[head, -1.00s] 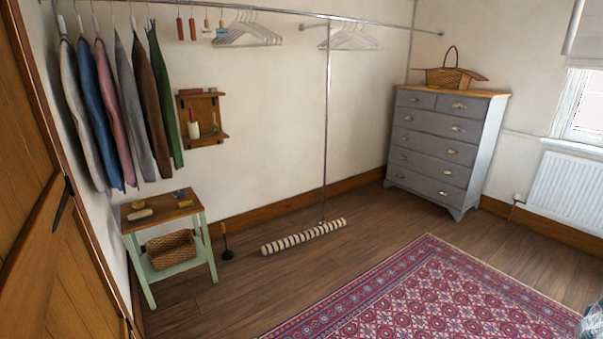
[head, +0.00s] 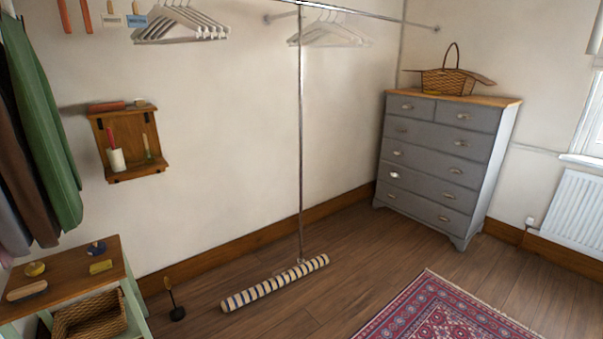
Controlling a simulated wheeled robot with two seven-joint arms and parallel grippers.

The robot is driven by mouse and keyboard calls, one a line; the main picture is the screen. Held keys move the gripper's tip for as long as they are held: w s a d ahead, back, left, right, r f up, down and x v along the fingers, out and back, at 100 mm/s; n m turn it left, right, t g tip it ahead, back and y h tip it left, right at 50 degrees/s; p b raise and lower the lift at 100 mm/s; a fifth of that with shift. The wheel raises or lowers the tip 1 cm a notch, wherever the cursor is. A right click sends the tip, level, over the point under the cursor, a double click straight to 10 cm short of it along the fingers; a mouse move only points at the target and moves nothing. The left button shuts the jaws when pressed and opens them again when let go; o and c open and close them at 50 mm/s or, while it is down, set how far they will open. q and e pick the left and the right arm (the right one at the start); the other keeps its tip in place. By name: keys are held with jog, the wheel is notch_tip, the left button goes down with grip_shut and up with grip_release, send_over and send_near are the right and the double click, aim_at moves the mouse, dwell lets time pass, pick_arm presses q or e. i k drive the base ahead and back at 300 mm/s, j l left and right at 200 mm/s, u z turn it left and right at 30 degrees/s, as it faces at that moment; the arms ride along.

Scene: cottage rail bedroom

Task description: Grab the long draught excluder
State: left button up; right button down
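The long draught excluder (head: 275,283) is a striped roll in cream, dark blue and tan. It lies on the wooden floor in the lower middle of the head view, slanting up to the right. The foot of the metal rail post (head: 301,160) comes down at its far side; I cannot tell whether they touch. Neither of my grippers shows in the head view.
A small side table (head: 75,272) with a wicker basket (head: 92,315) stands at lower left. A black long-handled item (head: 176,312) stands on the floor between it and the excluder. A patterned rug (head: 440,312) lies at right, before a grey chest of drawers (head: 440,150).

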aim_at(230, 304)
jog(key=i+u, duration=0.15)
jog(key=i, duration=2)
jog(key=l, duration=0.1)
